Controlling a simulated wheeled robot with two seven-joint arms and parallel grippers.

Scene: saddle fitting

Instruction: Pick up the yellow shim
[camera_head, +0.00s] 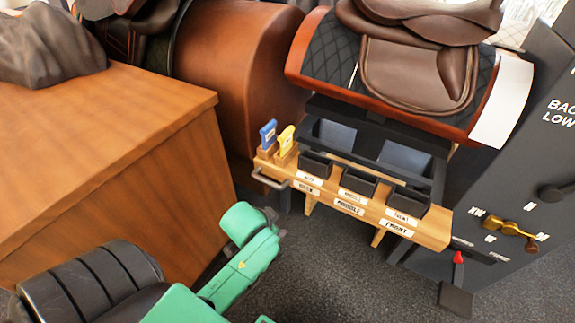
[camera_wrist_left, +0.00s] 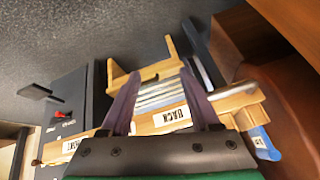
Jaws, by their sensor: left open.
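The yellow shim (camera_head: 286,140) stands upright in a slot at the left end of a wooden rack (camera_head: 420,228), right beside the blue shim (camera_head: 268,133). In the left wrist view the blue shim (camera_wrist_left: 263,143) shows at the lower right; I cannot make out the yellow shim there. My left gripper (camera_wrist_left: 162,95) is open, its two dark fingers apart with nothing gripped between them. In the head view my green left arm reaches up just below the rack's left end; its fingers are not clear there. My right gripper is not in view.
The rack carries several dark bins (camera_head: 358,180) and a grey handle (camera_head: 270,181) at its left end. A saddle (camera_head: 410,70) on a stand is behind it. A wooden block (camera_head: 100,150) fills the left. A dark panel (camera_head: 510,190) with a brass lever stands right.

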